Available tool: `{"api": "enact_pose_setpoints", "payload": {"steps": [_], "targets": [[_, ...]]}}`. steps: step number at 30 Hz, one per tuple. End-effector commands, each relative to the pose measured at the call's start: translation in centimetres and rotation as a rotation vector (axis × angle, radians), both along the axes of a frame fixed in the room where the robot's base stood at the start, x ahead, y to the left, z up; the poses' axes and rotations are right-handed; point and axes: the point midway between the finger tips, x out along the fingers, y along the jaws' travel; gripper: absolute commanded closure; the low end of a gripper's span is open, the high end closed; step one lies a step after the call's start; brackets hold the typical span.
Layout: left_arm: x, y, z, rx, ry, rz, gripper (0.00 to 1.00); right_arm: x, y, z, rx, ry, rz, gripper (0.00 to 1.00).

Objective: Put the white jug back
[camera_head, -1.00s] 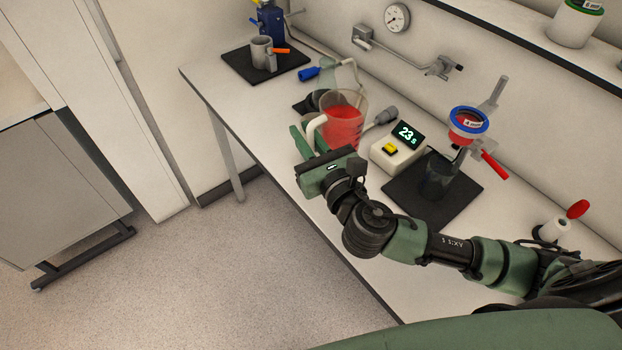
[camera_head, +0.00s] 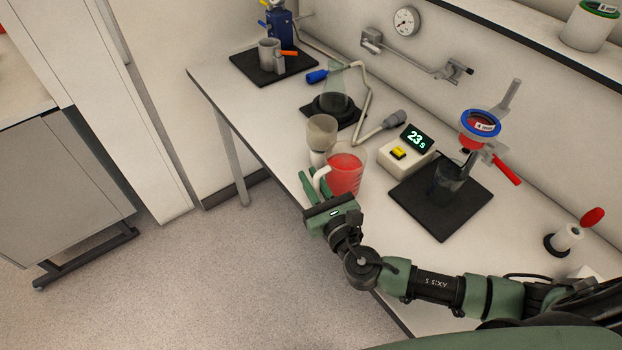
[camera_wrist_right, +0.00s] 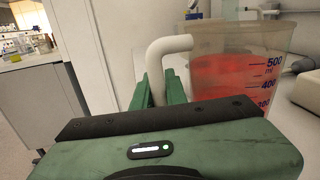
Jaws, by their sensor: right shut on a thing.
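The jug (camera_head: 346,173) is clear with a white handle and holds red liquid. It is upright near the table's front edge in the head view. My right gripper (camera_head: 313,184) is shut on its white handle, at the jug's left side. In the right wrist view the jug (camera_wrist_right: 235,72) shows blue volume marks, and the handle (camera_wrist_right: 165,46) runs down between the fingers of the gripper (camera_wrist_right: 158,88). The jug's base is hidden there, and I cannot tell if it touches the table. My left gripper is not in view.
A beige cup (camera_head: 321,131) stands close behind the jug. A glass flask (camera_head: 336,82) is on a dark pad further back. A timer (camera_head: 402,150) reading 23 s and a red-handled apparatus (camera_head: 480,124) over a black mat (camera_head: 415,202) are to the right. Bare table (camera_head: 225,88) lies far left.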

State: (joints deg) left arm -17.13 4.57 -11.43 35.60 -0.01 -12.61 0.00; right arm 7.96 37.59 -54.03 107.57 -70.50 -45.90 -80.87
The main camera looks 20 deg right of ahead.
Motion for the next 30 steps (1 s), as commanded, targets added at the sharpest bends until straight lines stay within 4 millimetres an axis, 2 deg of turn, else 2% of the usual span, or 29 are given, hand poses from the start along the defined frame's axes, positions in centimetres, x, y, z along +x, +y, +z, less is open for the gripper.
{"api": "enact_pose_setpoints", "payload": {"steps": [6,7,9,20,23,30], "targets": [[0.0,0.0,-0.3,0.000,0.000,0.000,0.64,0.0,0.0,-0.3,-0.001,-0.003,-0.001,1.00],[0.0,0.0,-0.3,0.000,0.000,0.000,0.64,0.0,0.0,-0.4,0.000,0.000,0.000,0.84],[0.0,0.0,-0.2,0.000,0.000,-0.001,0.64,0.0,0.0,-0.3,0.000,0.000,0.000,0.65],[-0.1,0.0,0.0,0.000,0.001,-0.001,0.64,-0.3,-0.1,0.0,-0.001,0.001,0.000,0.65],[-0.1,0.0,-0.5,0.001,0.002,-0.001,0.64,-1.8,-0.3,-0.3,-0.001,0.004,0.000,0.65],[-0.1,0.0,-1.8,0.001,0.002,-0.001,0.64,-7.0,-1.0,-0.4,0.000,0.004,0.002,0.65]]}}
